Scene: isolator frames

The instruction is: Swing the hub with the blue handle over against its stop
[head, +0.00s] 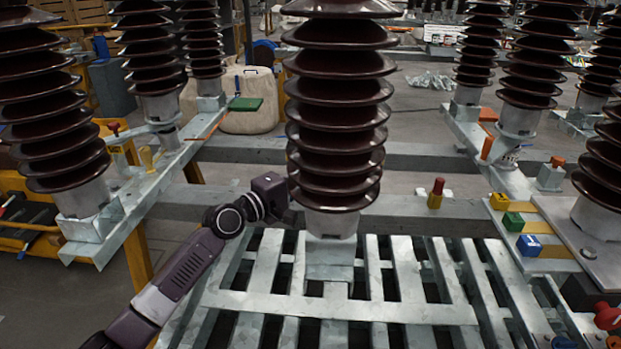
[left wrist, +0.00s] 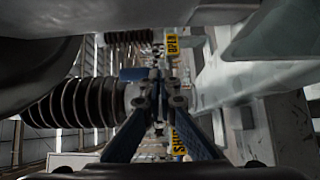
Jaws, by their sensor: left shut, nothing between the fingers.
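My left gripper (head: 271,190) is beside the base of the central brown insulator (head: 338,120) in the head view. Its fingertips are hidden there. In the left wrist view my left gripper (left wrist: 157,92) is shut, its two dark fingers converging with nothing seen between them. A small blue piece (left wrist: 133,74), possibly the blue handle, shows just beyond and left of the fingertips; whether they touch cannot be told. The hub cannot be made out clearly. A yellow OPEN label (left wrist: 172,47) and a yellow SHUT label (left wrist: 179,142) lie right of the fingers. My right gripper is not in view.
Slatted grey metal framing (head: 340,306) lies under the central insulator. More insulators stand on beams at left (head: 45,110) and right (head: 535,70). Yellow, green and blue blocks (head: 529,245) sit at right, near a red knob (head: 607,315). In the wrist view, pale metal closes in at right (left wrist: 270,50).

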